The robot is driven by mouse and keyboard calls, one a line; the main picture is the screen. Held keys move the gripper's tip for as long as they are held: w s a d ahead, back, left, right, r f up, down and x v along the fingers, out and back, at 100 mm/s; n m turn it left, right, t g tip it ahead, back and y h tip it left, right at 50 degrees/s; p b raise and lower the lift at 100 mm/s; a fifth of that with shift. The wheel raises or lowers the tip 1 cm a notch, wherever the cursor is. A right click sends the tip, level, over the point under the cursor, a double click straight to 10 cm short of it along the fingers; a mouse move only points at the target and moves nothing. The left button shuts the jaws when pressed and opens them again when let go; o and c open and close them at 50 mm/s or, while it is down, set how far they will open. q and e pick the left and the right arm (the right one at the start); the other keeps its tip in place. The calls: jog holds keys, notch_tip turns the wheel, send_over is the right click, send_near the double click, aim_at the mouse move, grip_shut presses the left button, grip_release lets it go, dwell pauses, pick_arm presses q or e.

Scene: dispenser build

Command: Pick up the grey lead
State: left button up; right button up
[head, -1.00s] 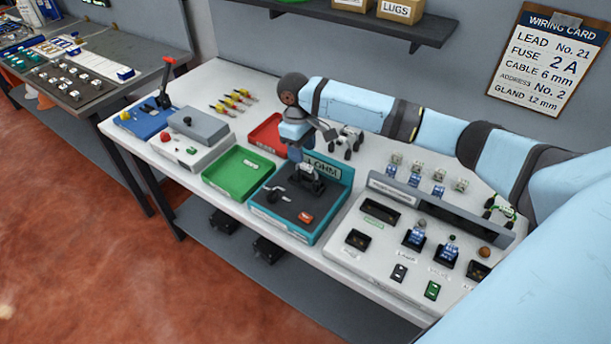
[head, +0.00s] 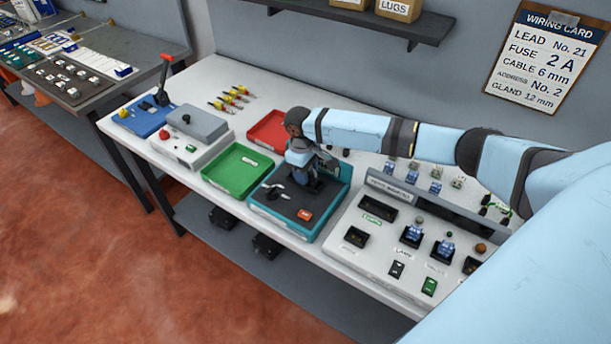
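My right gripper (head: 305,188) points down over the dark surface of the teal test tray (head: 284,234). My own wrist hides its fingertips, so I cannot tell whether it is open or shut, or whether it holds anything. A small light grey piece with a dark end (head: 272,188) lies on the tray just left of the gripper; I cannot tell whether it is the grey lead. No other thing is clearly the grey lead. The bench just behind my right forearm is mostly hidden. My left gripper is not in view.
An orange piece (head: 305,215) lies on the teal tray. A green tray (head: 228,188) and red tray (head: 258,141) stand to its left and behind. A socketed panel (head: 352,264) stands right. Yellow-tipped pieces (head: 231,98) lie at the back. A shelf (head: 420,31) hangs above.

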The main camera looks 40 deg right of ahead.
grip_shut()
jog(key=shift+r, duration=0.1)
